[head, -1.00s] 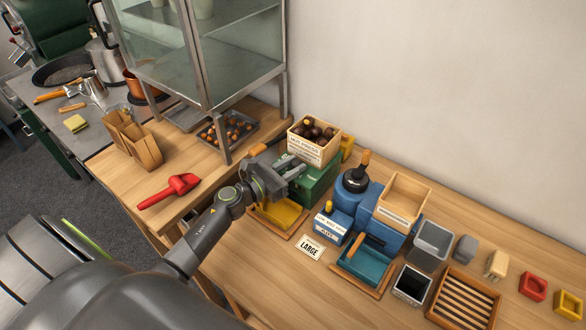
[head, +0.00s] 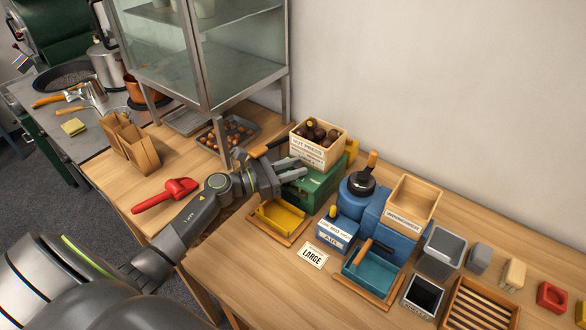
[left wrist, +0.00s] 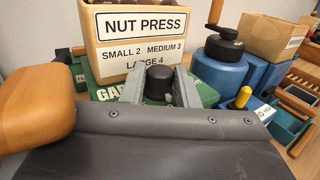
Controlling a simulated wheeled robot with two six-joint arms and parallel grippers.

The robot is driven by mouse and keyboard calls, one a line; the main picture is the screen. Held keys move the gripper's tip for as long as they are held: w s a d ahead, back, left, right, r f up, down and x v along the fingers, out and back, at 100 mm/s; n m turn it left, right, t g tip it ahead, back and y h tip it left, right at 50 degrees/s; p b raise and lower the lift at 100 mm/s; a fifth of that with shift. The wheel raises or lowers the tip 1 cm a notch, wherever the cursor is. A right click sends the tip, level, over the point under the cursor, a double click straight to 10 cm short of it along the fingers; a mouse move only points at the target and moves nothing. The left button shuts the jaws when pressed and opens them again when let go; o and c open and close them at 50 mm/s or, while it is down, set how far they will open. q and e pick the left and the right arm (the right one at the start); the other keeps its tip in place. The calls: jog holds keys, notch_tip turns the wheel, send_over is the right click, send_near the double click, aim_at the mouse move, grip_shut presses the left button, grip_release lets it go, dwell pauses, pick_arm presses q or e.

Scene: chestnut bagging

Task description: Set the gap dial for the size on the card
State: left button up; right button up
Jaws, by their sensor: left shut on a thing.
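The green nut press (head: 318,190) stands on the table with a crate (head: 318,150) of chestnuts on top. The crate's label in the left wrist view reads NUT PRESS, SMALL 2, MEDIUM 3, LARGE 4. My left gripper (head: 296,172) is at the near side of the press. In the left wrist view, its two grey fingers (left wrist: 160,88) are shut on the black gap dial (left wrist: 160,77). Any dial numbers are hidden. The white size card (head: 313,256) reads LARGE and lies on the table. My right gripper is not in view.
A yellow tray (head: 282,219) lies in front of the press. A blue machine (head: 356,200) with a black-topped cylinder and a teal tray (head: 370,270) stand right of it. A glass cabinet (head: 215,60) rises behind left. A red scoop (head: 165,195) lies at the left.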

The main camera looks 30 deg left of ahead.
pick_arm(q)
jog(key=o, duration=1)
jog(key=shift+c, duration=0.2)
jog(key=shift+s+a+f, duration=0.1)
jog(key=shift+s+a, duration=0.15)
jog(key=shift+s, duration=0.05)
jog(key=b+v, duration=0.5)
jog(key=v, duration=1.1)
jog(key=shift+s+a, duration=0.2)
jog(key=shift+s, duration=0.05)
